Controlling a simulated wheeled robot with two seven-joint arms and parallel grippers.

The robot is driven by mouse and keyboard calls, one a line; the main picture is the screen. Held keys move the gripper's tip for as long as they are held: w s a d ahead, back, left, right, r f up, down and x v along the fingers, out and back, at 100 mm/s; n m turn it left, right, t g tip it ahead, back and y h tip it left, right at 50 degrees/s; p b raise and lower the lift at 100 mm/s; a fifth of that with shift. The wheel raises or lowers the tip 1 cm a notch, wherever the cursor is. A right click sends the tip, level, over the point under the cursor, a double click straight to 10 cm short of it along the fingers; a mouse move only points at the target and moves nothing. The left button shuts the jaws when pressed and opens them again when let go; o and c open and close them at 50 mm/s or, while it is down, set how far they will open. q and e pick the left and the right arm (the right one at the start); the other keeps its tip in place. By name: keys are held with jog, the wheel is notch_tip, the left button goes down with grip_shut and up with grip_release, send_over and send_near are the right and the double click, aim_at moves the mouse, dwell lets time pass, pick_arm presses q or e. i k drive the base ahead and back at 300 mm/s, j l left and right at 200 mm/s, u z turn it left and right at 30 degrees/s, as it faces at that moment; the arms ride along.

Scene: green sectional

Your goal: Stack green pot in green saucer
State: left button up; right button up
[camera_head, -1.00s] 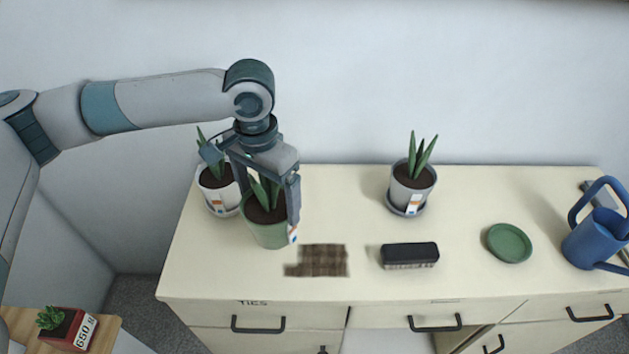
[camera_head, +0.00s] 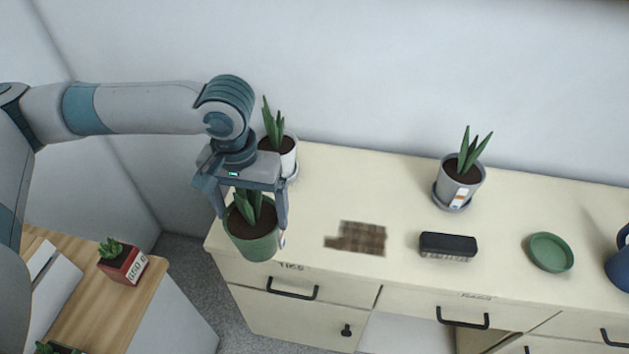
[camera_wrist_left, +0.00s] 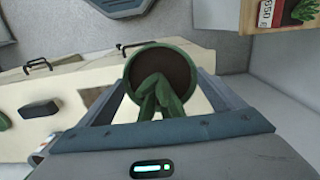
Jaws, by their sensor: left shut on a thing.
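The green pot (camera_head: 252,245) holds a spiky plant and dark soil. My left gripper (camera_head: 252,215) is shut on it, with one finger on each side. The pot is at the left front corner of the cream cabinet, seemingly held above its edge. In the left wrist view the green pot (camera_wrist_left: 131,80) sits between the fingers (camera_wrist_left: 160,90). The green saucer (camera_head: 551,252) lies empty and flat on the cabinet top at the right, well apart from the pot. My right gripper is not in view.
A white pot (camera_head: 287,160) stands behind my left gripper. A grey pot (camera_head: 462,188) on a saucer stands at the back. A brown patch (camera_head: 360,237) and black brush (camera_head: 447,245) lie between pot and saucer. A blue watering can (camera_head: 619,265) is beside the saucer.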

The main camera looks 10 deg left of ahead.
aim_at(548, 254)
jog(key=k, duration=0.65)
jog(key=z, duration=2)
jog(key=i+j, duration=1.05)
jog(key=i, duration=0.15)
